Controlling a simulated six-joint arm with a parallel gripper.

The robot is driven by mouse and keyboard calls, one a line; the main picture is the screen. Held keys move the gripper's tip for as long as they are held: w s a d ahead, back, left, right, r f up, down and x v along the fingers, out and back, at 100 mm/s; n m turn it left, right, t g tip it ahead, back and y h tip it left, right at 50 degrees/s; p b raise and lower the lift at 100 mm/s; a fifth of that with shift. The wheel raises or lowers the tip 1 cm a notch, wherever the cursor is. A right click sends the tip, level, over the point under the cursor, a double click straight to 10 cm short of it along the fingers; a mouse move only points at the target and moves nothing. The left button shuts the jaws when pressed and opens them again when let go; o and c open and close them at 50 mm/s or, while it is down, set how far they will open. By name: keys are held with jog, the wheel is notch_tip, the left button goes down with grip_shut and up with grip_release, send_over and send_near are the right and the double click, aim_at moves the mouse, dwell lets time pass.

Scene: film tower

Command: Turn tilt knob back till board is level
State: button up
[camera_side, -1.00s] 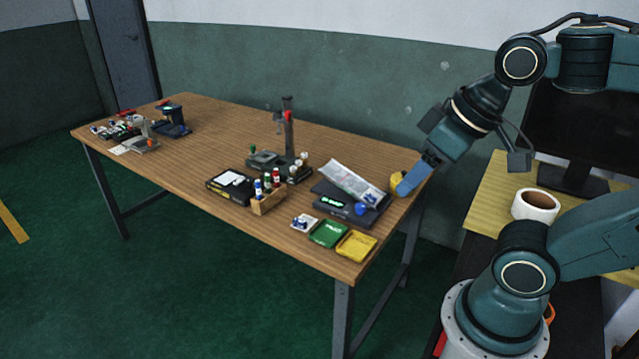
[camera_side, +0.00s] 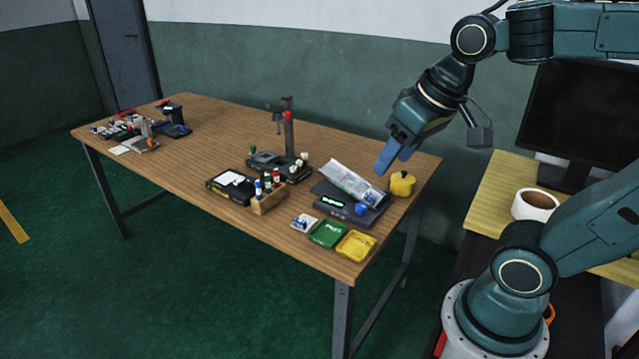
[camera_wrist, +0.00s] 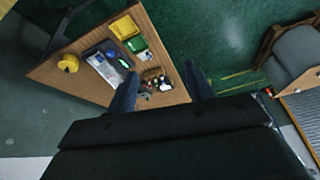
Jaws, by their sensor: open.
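A dark flat device (camera_side: 335,206) with a lit green display lies near the table's right end. A blue round knob (camera_side: 361,209) sits at its front right; I take this as the tilt knob. A silvery printed sheet or pouch (camera_side: 352,183) lies slanted across the device and partly hides it. I cannot tell the board's exact tilt. My gripper (camera_side: 382,168) is open and empty, with blue fingers pointing down, above and behind the silvery sheet. In the wrist view its fingers (camera_wrist: 160,92) are apart, with the table beyond them.
A yellow lidded object (camera_side: 402,184) stands right of the device. Green (camera_side: 328,234) and yellow (camera_side: 356,245) trays lie in front. A wooden rack (camera_side: 268,202) of small bottles stands left of it.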

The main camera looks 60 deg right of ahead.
jog(key=w+d+f+m+g, duration=0.1)
jog(key=w+d+m, duration=0.35)
jog(key=w, duration=0.35)
jog(key=m+g, duration=0.4)
jog(key=m, duration=0.6)
send_over(361, 205)
notch_tip(361, 205, down, 18)
jog(key=shift+s, duration=0.25)
jog(key=shift+w+f, duration=0.15)
jog(key=shift+f, duration=6.65)
jog(key=shift+c, duration=0.2)
jog(key=c, duration=0.9)
